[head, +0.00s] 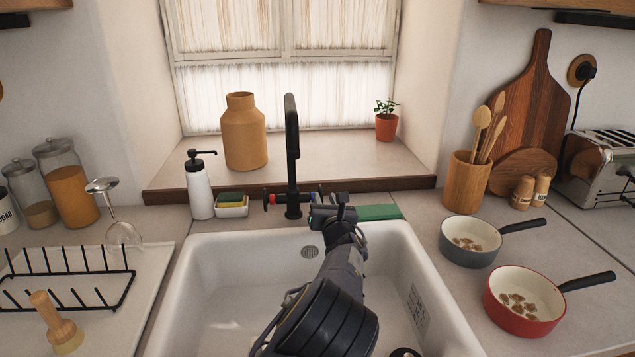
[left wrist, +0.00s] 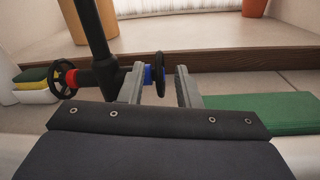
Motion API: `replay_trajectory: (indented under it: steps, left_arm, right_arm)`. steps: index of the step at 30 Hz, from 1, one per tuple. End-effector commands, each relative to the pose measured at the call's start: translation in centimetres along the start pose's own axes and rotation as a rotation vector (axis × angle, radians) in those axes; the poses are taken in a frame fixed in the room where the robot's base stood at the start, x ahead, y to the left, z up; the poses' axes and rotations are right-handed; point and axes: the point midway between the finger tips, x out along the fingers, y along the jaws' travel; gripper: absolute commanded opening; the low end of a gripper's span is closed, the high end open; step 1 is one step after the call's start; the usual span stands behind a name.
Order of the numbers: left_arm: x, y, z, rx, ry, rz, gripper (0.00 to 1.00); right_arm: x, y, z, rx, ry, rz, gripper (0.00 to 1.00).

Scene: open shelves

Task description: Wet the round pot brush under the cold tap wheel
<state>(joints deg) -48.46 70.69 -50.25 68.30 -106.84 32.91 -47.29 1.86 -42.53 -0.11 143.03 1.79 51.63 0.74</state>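The round pot brush (head: 57,325), with a wooden knob handle, stands upright on the draining board at the lower left. The black tap (head: 292,150) rises behind the white sink (head: 235,300). Its cold wheel, black with a blue collar, shows in the left wrist view (left wrist: 160,74). The hot wheel (left wrist: 62,79) with a red collar is on the other side. My left gripper (head: 328,203) is at the cold wheel. Its fingers (left wrist: 158,86) are apart on either side of the wheel, with gaps visible. My right gripper is not in view.
A soap bottle (head: 199,190) and sponge holder (head: 232,208) stand left of the tap. A green cloth or pad (head: 380,212) lies right of it. Two pans (head: 470,255) are right of the sink.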

Motion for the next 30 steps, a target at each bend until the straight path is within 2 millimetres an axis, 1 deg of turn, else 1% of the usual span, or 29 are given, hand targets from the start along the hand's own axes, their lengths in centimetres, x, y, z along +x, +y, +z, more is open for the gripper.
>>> replay_trajectory:
  steps: [9,15,19,26,27,30]
  left_arm:
    - [4.9,0.2,0.1,-0.003,0.002,0.002,0.30]
    - [6.8,0.1,0.1,-0.002,0.001,0.001,0.30]
    - [7.3,0.1,0.0,-0.002,0.001,0.001,0.30]
    - [7.4,0.1,0.0,-0.003,0.001,0.001,0.30]
    - [7.4,0.1,0.0,-0.003,0.001,0.001,0.27]
    - [7.4,0.1,0.0,-0.003,0.001,0.001,0.14]
  right_arm:
    - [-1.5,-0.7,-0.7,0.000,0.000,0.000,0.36]
    - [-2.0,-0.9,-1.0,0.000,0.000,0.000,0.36]
    - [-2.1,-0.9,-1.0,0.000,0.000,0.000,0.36]
    - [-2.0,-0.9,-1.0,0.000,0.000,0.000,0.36]
    - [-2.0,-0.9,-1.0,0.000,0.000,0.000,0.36]
    - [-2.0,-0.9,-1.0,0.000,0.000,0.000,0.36]
